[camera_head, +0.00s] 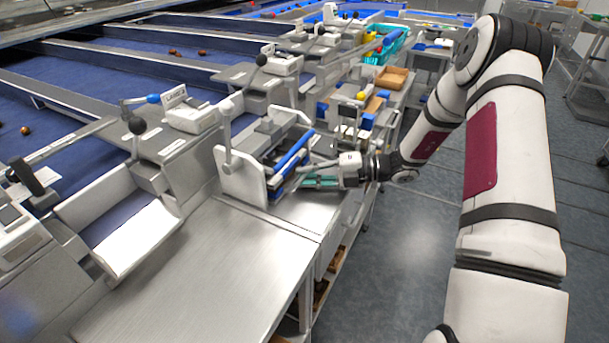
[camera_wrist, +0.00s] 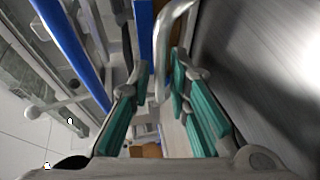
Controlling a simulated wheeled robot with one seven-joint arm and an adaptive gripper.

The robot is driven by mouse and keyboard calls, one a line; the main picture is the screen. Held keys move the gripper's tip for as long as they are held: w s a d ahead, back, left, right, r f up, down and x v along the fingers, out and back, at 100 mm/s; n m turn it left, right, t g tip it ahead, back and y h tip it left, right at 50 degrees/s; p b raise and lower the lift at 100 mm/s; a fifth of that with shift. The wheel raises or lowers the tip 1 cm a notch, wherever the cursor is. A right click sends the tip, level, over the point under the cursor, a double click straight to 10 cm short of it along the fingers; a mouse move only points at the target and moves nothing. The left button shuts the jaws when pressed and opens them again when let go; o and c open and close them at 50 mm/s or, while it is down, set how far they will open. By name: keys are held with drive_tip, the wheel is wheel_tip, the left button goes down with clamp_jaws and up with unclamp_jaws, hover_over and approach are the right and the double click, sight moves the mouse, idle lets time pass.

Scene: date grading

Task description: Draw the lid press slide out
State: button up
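The lid press (camera_head: 240,178) stands on the steel bench left of my gripper in the head view, with white side plates and blue bars. In the wrist view a blue bar (camera_wrist: 70,45) runs along the upper left. A curved metal handle (camera_wrist: 163,45) reaches down between the fingers, nearer the right one. My gripper (camera_head: 308,181) is at the press's right side. In the wrist view my gripper (camera_wrist: 155,95) has its teal finger pads apart, with a gap around the handle's end. I cannot tell whether the right pad touches the handle. The slide itself is mostly hidden.
A bare steel bench top (camera_head: 205,270) lies in front of the press. Blue sorting lanes (camera_head: 130,65) with a few dates run at the left. A teal crate (camera_head: 385,45) and a cardboard box (camera_head: 391,78) stand farther back.

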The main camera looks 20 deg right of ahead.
drive_tip(key=shift+w+a+f, duration=0.1)
drive_tip(key=shift+w+a, duration=0.05)
drive_tip(key=shift+a, duration=0.3)
clamp_jaws()
drive_tip(key=shift+d, duration=0.1)
drive_tip(key=s+d+p, duration=0.2)
drive_tip(key=s+d, duration=0.9)
drive_tip(key=shift+s, duration=0.15)
drive_tip(key=shift+d+f, duration=0.1)
unclamp_jaws()
